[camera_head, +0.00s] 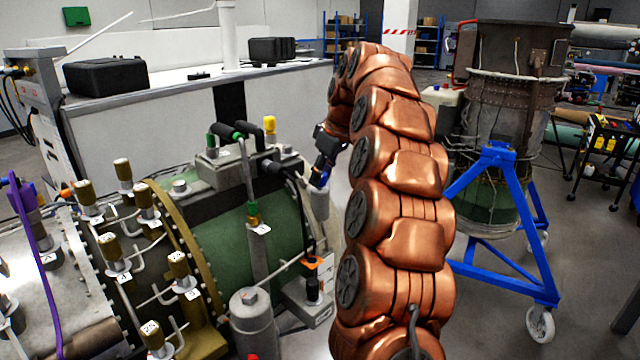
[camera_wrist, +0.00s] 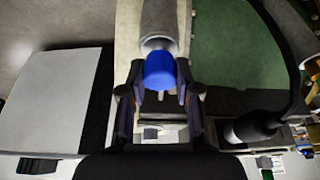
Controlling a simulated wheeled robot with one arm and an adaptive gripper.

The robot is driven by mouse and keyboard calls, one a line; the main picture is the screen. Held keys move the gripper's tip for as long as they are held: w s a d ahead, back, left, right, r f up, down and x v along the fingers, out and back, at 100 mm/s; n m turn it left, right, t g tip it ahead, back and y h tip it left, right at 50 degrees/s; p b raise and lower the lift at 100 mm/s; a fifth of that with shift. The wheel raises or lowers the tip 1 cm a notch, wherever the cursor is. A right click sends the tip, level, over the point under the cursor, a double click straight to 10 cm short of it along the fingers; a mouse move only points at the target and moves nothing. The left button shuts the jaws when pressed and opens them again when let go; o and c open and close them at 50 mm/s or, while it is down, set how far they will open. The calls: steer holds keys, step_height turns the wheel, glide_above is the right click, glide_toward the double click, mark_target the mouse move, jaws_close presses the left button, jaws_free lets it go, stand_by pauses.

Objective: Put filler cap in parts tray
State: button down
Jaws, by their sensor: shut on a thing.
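A blue filler cap (camera_wrist: 160,72) shows in the wrist view between the two dark fingers of my gripper (camera_wrist: 159,88), which is shut on it. A pale grey cylindrical neck (camera_wrist: 158,38) lies right behind the cap, and the two appear to meet. In the head view my gripper (camera_head: 322,172) is beside the green turbine casing (camera_head: 275,225), just above a grey cylinder (camera_head: 318,203). A small patch of blue shows at the gripper there; the cap is mostly hidden. I cannot make out a parts tray in either view.
The turbine (camera_head: 185,260) carries many brass-topped fittings, pipes and black hoses close to my gripper. A white bench (camera_head: 280,110) with black cases stands behind. A blue wheeled stand (camera_head: 500,260) holds a turbine section at right. A dark cart (camera_head: 600,165) is at far right.

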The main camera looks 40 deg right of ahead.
steer(key=shift+r, duration=0.2)
steer(key=shift+r+p, duration=0.45)
steer(key=shift+r, duration=0.25)
